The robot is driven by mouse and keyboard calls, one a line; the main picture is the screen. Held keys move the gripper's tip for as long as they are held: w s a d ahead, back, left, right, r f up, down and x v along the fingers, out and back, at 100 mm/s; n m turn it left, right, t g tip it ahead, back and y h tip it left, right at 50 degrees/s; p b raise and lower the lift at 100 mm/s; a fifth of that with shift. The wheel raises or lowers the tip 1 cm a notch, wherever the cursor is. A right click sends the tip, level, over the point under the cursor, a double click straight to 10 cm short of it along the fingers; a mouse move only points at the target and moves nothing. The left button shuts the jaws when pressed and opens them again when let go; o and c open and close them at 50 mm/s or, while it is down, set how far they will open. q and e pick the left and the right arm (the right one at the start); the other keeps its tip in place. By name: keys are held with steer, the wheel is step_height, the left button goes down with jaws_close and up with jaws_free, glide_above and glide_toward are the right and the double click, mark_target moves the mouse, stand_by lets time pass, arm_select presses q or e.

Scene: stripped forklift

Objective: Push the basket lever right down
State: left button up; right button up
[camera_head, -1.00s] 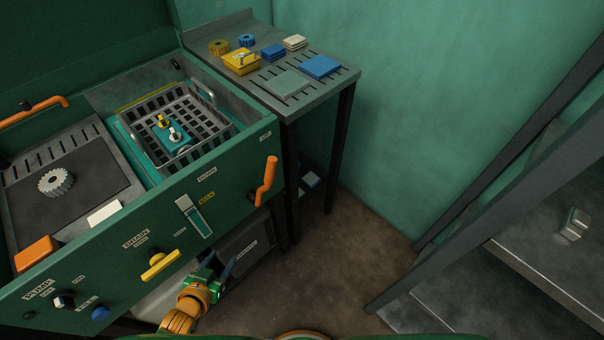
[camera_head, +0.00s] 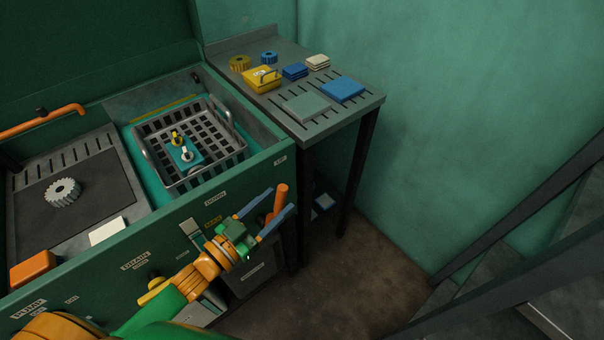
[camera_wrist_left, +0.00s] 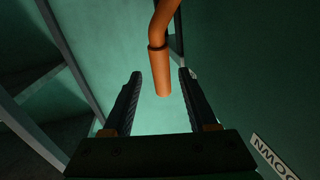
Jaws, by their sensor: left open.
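The orange basket lever (camera_head: 280,197) is on the right end of the green front panel, below the UP label. In the head view my left gripper (camera_head: 281,203) is at the lever with its blue-grey fingers apart, hiding the lower part of the lever. In the left wrist view the lever (camera_wrist_left: 161,72) hangs down between the two open fingers (camera_wrist_left: 160,76), with gaps at both sides. The grey wire basket (camera_head: 222,158) sits in the tank and holds a teal part with small fittings. My right gripper is not in view.
A slotted side table (camera_head: 325,125) with a yellow box (camera_head: 262,80) and blue pads (camera_head: 342,89) stands right of the machine. A yellow handle (camera_head: 151,290) is lower left on the panel. Dark rails (camera_head: 520,215) cross the right side. Floor between is clear.

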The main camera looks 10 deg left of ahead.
arm_select(q)
steer(key=x, duration=0.7)
steer(key=shift+a, duration=0.15)
jaws_close()
steer(key=shift+s, duration=0.1)
steer(key=shift+f, duration=0.25)
stand_by(0.8)
